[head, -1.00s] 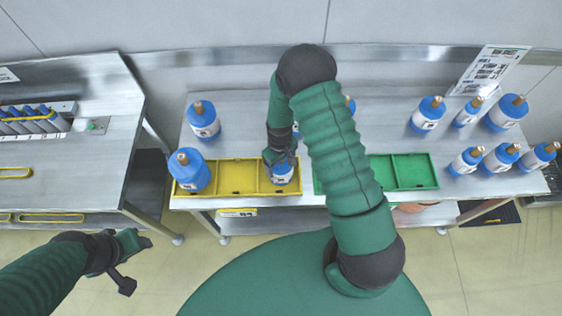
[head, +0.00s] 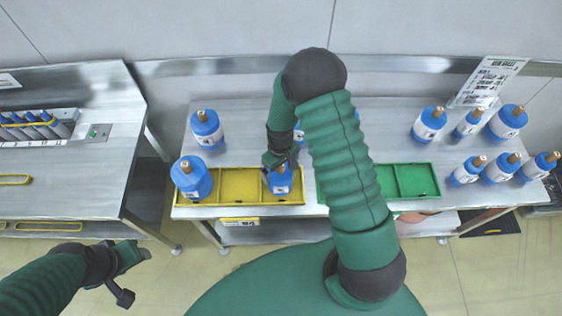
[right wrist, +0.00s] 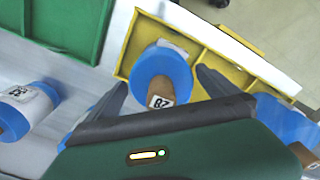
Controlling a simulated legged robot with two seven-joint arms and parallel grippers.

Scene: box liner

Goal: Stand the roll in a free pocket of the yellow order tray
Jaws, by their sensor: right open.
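The yellow order tray (head: 238,198) lies at the front edge of the right table. A blue roll (head: 281,184) with a brown core and a white label stands in its right-end pocket. My right gripper (head: 279,162) is just above this roll, open. In the right wrist view the same roll (right wrist: 160,76) shows between the spread fingers, with a gap on each side. The tray's middle pocket is empty. A larger blue roll (head: 191,180) stands at the tray's left end. My left gripper (head: 124,273) hangs over the floor, away from the tables; its jaws are unclear.
A green tray (head: 418,181) lies right of the yellow one, partly hidden by my right arm. Several blue rolls (head: 429,124) stand at the table's right, and one (head: 206,130) behind the yellow tray. A left table (head: 70,180) stands across a gap.

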